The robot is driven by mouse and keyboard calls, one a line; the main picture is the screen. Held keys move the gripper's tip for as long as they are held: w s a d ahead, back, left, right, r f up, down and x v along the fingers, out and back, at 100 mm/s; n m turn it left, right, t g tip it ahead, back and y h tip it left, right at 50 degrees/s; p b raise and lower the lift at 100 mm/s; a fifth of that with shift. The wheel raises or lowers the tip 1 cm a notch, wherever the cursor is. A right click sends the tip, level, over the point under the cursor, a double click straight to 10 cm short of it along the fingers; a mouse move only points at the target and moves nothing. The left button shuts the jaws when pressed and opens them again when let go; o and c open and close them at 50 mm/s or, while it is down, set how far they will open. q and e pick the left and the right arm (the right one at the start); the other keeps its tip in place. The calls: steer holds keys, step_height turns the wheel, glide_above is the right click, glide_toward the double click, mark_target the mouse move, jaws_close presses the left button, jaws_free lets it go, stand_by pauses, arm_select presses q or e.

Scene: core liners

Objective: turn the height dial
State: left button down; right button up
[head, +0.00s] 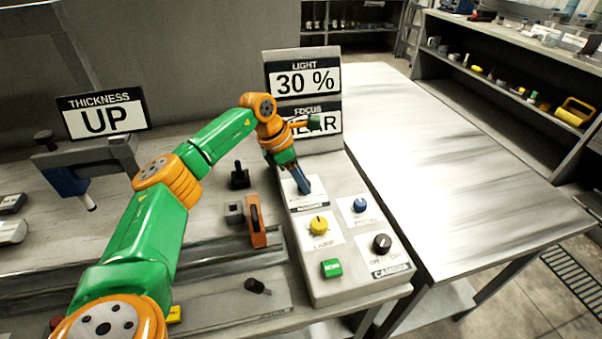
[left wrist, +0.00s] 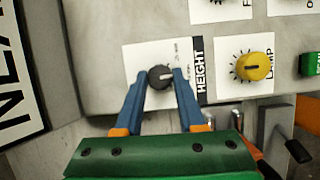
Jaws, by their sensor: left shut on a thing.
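The height dial (left wrist: 160,77) is a small dark knob on a white plate labelled HEIGHT in the left wrist view. My left gripper (left wrist: 161,82) has its two blue fingers on either side of the dial and is shut on it. In the head view my left gripper (head: 303,187) reaches down to the plate at the far end of the control box (head: 345,283); the dial itself is hidden there behind the fingers. My right gripper is not in view.
The box also carries a yellow lamp knob (head: 319,225), a blue knob (head: 360,205), a black knob (head: 382,243) and a green button (head: 332,268). Behind stand LIGHT (head: 305,79) and FOCUS signs, the latter partly covered by my arm. The table at right (head: 440,150) is clear.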

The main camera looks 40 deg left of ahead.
arm_select(q)
steer(key=shift+m, duration=0.3)
steer(key=c, duration=0.5)
jaws_free()
steer(key=shift+w, duration=0.1)
steer(key=v, duration=0.6)
steer(key=shift+a+r, duration=0.1)
steer(key=shift+r, duration=0.4)
steer(key=shift+a+r, duration=0.1)
